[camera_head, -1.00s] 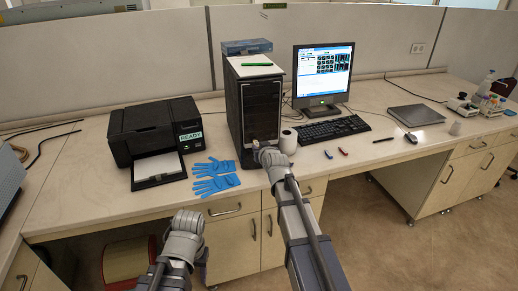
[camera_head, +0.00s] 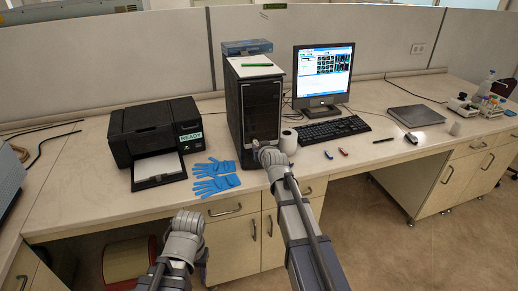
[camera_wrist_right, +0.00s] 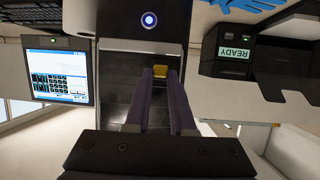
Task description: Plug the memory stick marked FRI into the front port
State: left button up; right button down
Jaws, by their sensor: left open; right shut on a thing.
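The black computer tower (camera_head: 252,104) stands on the desk with its front facing me. My right gripper (camera_head: 257,147) is at the lower part of that front. In the right wrist view its two fingers (camera_wrist_right: 160,84) are shut on a small yellow stick (camera_wrist_right: 159,72), close against the tower front (camera_wrist_right: 115,75). The stick's marking is not readable. I cannot tell whether it touches the port or is in it; the port is hidden. My left gripper (camera_head: 202,258) is open and empty, low in front of the desk.
A blue stick (camera_head: 328,154) and a red stick (camera_head: 343,152) lie on the desk right of the white cylinder (camera_head: 288,142). Blue gloves (camera_head: 215,178) and a printer (camera_head: 156,135) are left of the tower. A monitor (camera_head: 322,72) and keyboard (camera_head: 332,129) stand right.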

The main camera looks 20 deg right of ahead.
jog(key=shift+w, duration=0.7)
jog(key=c, duration=0.7)
grip_release()
jog(key=shift+s, duration=0.15)
jog(key=p+v, duration=0.3)
jog(key=v, duration=0.5)
jog(key=s+a+f+n+g+y, duration=0.25)
jog(key=s+a+f+g, duration=0.55)
jog(key=s+a+f, duration=0.45)
jog(key=s+a+g+h, duration=0.1)
jog(key=s+g, duration=0.1)
jog(key=s, duration=0.4)
jog(key=s+a+n+g+h, duration=0.1)
jog(key=s+g, duration=0.1)
jog(key=s, duration=0.4)
jog(key=s+a+f+g+h, duration=0.1)
jog(key=s+a+g, duration=0.1)
jog(key=s, duration=0.4)
jog(key=shift+s+a+n+h, duration=0.1)
jog(key=shift+s+n+h, duration=0.05)
jog(key=shift+n+h, duration=0.15)
